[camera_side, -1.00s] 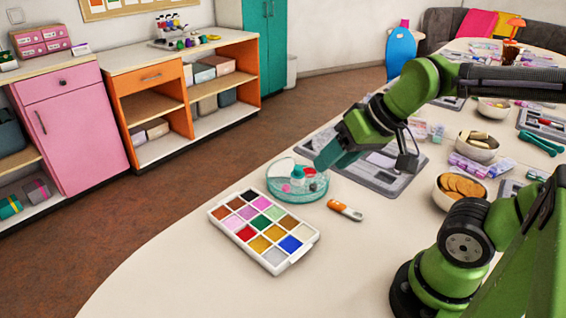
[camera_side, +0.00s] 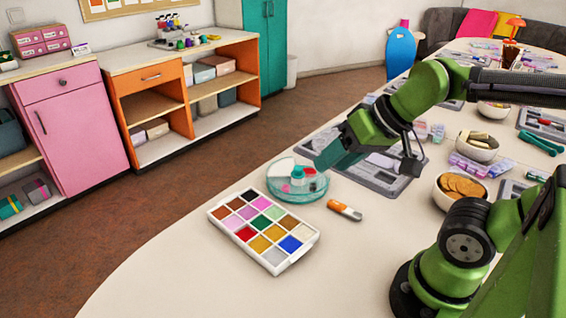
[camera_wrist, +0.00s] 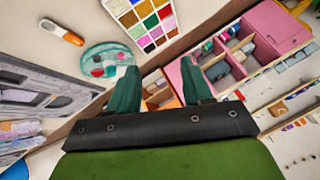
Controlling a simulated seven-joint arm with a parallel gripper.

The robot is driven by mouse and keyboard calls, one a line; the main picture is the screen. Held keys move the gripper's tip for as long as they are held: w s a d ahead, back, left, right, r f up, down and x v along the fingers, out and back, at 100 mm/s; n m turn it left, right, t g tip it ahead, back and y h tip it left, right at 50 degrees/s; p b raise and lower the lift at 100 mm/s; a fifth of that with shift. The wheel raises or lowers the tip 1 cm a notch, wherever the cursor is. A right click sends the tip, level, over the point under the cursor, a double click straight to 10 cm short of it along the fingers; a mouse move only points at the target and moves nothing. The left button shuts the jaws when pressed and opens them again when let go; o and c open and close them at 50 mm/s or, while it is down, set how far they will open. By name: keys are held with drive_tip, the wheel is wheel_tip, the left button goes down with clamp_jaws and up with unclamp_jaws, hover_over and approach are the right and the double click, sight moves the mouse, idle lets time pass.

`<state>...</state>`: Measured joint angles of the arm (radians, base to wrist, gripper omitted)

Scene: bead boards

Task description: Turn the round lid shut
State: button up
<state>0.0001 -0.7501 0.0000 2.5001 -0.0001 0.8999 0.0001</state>
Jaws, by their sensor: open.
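A round, see-through teal case (camera_side: 311,194) lies on the table, with a pale wedge on its upper left and small red, pink and teal items showing in it. The wrist view also shows the case (camera_wrist: 88,70), left of my fingers. The position of its round lid is too small to make out. My gripper (camera_side: 326,162) is open, tilted downward and empty, above and right of the case, apart from it. In the wrist view its two teal fingers (camera_wrist: 160,80) stand wide apart with nothing between them.
A white bead tray (camera_side: 214,217) with coloured compartments lies just in front of the case. An orange-and-white tool (camera_side: 345,210) lies to its right. A grey board (camera_side: 384,184) is behind my gripper, and a bowl of biscuits (camera_side: 441,199) stands farther right.

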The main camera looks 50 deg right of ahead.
drive_tip(key=shift+o, duration=0.2)
drive_tip(key=shift+f, duration=0.2)
drive_tip(key=m+g+h, duration=0.2)
drive_tip(key=m+g, duration=0.5)
drive_tip(key=m, duration=0.5)
hover_over(298, 168)
wheel_tip(298, 168, down, 3)
wheel_tip(298, 168, down, 17)
drive_tip(key=shift+d+r, duration=0.1)
drive_tip(key=shift+c, duration=0.3)
clamp_jaws()
